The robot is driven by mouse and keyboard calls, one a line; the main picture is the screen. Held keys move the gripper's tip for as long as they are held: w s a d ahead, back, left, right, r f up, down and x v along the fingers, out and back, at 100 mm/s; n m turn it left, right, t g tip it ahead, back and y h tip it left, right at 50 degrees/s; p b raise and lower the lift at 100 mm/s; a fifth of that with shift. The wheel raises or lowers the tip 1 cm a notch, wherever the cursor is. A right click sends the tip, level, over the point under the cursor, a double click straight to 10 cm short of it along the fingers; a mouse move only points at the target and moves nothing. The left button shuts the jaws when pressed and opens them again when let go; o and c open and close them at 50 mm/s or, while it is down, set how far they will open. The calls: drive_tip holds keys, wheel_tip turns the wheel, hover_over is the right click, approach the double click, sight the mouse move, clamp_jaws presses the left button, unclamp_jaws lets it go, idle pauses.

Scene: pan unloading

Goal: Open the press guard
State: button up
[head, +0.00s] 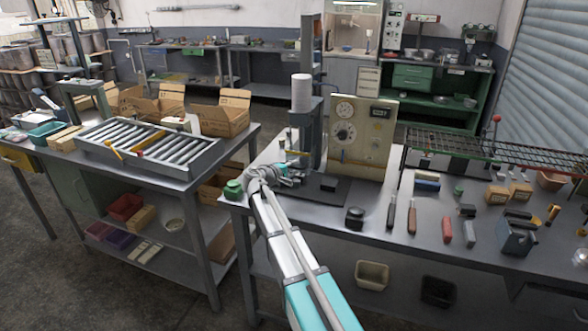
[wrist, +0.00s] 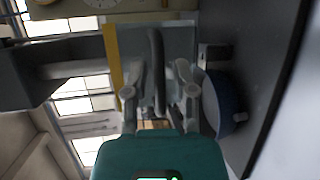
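The press (head: 310,125) stands on the right-hand bench, with a white cylinder on top. Its guard (wrist: 180,44) shows in the wrist view as a clear greyish panel with a yellow strip (wrist: 112,58) along one side. A dark curved handle (wrist: 156,58) is on the panel. My gripper (wrist: 158,76) is open, with one finger on each side of the handle and visible gaps between. In the head view my gripper (head: 287,172) is low at the front of the press, and my arm hides part of it. The guard is too small to make out clearly there.
A beige control panel (head: 361,137) stands right of the press. A green jar (head: 233,188) is close left of my wrist. A black block (head: 354,217) and hand tools lie on the bench (head: 335,247) to the right. A roller tray (head: 150,147) is on the left bench.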

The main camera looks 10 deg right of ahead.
clamp_jaws()
drive_tip(key=shift+r, duration=0.1)
wheel_tip(320, 180, up, 8)
drive_tip(key=p, duration=0.8)
drive_tip(key=shift+o, duration=1.9)
unclamp_jaws()
drive_tip(key=shift+f, duration=0.3)
